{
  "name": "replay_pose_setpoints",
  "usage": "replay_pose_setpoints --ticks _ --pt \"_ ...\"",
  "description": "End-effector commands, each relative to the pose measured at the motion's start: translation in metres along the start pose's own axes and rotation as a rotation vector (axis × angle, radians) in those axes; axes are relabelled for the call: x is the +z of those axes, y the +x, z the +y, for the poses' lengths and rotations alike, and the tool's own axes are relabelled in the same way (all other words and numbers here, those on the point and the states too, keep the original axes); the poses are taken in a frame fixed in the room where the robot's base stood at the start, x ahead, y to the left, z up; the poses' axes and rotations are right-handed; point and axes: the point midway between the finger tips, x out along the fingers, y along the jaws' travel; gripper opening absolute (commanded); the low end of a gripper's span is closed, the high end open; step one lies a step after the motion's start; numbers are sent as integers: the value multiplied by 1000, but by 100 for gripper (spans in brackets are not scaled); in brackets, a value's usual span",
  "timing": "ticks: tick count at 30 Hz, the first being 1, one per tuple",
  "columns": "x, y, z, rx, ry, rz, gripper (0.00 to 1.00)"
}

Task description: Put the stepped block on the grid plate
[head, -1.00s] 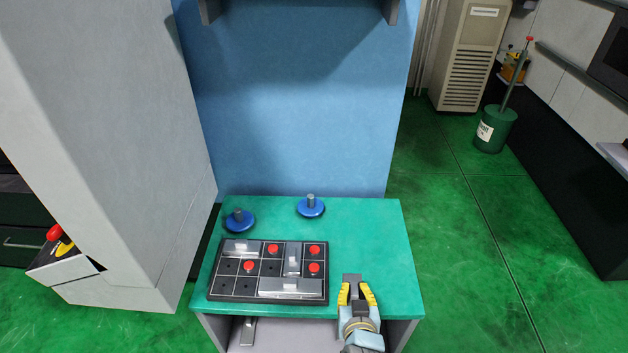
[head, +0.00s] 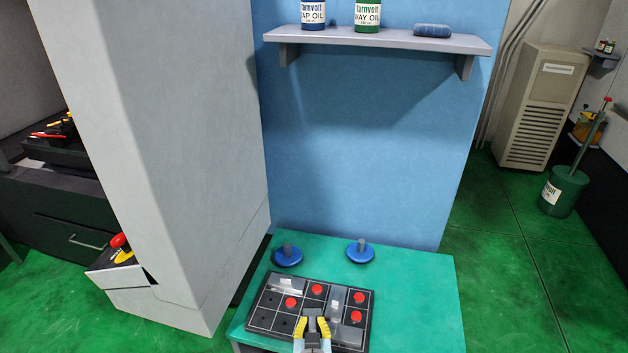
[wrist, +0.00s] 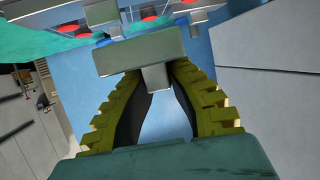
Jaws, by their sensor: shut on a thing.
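The stepped block (head: 312,316) is grey, with a wide head and a narrower stem. My gripper (head: 312,328) is shut on it; in the wrist view the ridged yellow fingers (wrist: 156,80) grip the stem and the wide head (wrist: 140,52) sticks out beyond the tips. The dark grid plate (head: 264,319) lies on the green table top, with red round pieces and other grey blocks on it. In the head view my gripper and block are in front of the plate's front middle, hiding part of it. I cannot tell their height above it.
A grey block (head: 286,285) sits at the plate's back left, another (head: 337,298) towards its right. Red pieces (head: 317,289) stand between. Two blue discs with grey knobs (head: 288,256) (head: 360,252) are behind the plate. The table's right side (head: 418,305) is clear. A shelf (head: 380,40) hangs above.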

Motion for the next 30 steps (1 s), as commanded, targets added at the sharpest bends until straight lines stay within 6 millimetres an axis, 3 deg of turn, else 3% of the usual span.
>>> replay_pose_setpoints --ticks 1,11,30 --pt "-10 -7 3 5 1 2 0" --pt "-35 -40 4 6 4 1 0" --pt "-103 -127 4 7 4 2 0"
